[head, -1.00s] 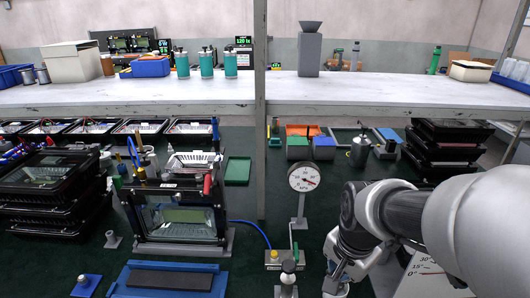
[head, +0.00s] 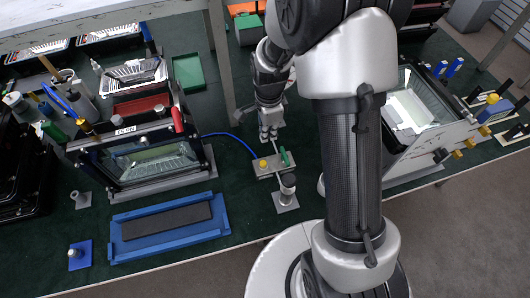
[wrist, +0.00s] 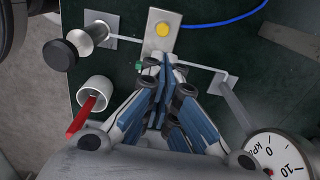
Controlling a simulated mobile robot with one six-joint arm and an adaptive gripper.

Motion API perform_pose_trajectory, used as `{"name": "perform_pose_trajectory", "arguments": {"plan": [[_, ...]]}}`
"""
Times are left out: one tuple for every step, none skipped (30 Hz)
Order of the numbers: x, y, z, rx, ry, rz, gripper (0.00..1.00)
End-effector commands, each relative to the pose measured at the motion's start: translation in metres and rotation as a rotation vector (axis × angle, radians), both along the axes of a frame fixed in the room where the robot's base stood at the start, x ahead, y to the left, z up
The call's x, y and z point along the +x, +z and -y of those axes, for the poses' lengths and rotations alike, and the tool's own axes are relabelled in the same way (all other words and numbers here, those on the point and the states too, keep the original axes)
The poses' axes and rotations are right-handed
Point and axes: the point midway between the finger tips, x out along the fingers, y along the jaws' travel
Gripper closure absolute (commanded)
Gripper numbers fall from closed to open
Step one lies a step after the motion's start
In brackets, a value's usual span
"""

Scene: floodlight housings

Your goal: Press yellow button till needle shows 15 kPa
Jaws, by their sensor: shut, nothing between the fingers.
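The yellow button (head: 263,164) sits on a small metal block (head: 269,171); both also show in the wrist view, the button (wrist: 162,30) at the top on its plate (wrist: 161,46). My gripper (head: 269,137) is shut and empty, just behind the block in the head view. In the wrist view its closed fingertips (wrist: 165,62) are over the plate's near end, a little below the button in the picture and apart from it. The pressure gauge (wrist: 280,157) is cut off at the wrist view's lower right. Its 0, 10 and kPa marks show; I cannot make out its needle.
A green lever (head: 284,157) stands on the block. A black-knobbed fitting (head: 287,184) is in front, and a blue hose (head: 232,137) runs left. A glass-fronted housing (head: 142,158) and blue tray (head: 170,226) lie left. My arm hides much of the right side.

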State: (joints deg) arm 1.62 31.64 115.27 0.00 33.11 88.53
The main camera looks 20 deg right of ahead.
Motion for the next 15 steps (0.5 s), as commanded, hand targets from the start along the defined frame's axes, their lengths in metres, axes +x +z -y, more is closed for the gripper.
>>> {"name": "perform_pose_trajectory", "arguments": {"plan": [[0.000,0.000,0.000,0.000,0.001,0.000,1.00],[0.000,0.000,0.000,0.000,0.001,0.000,1.00],[0.000,-0.001,0.000,0.000,0.001,0.000,1.00],[0.000,-0.003,0.000,0.000,0.001,-0.001,1.00],[0.000,-0.005,0.000,0.000,0.001,-0.001,1.00],[0.000,-0.009,0.000,0.000,0.002,-0.002,1.00],[0.000,-0.012,0.000,0.000,0.002,-0.002,1.00],[-0.001,-0.016,0.000,0.000,0.002,-0.002,1.00],[-0.001,-0.023,0.000,0.000,0.002,-0.003,1.00],[-0.001,-0.029,0.000,0.000,0.002,-0.004,1.00],[-0.001,-0.035,0.000,0.000,0.002,-0.004,1.00],[-0.001,-0.044,0.000,0.000,0.002,-0.005,1.00],[-0.001,-0.051,0.000,0.000,0.002,-0.005,1.00],[-0.001,-0.058,0.000,0.000,0.002,-0.005,1.00],[-0.001,-0.066,0.000,0.000,0.002,-0.005,1.00]]}}
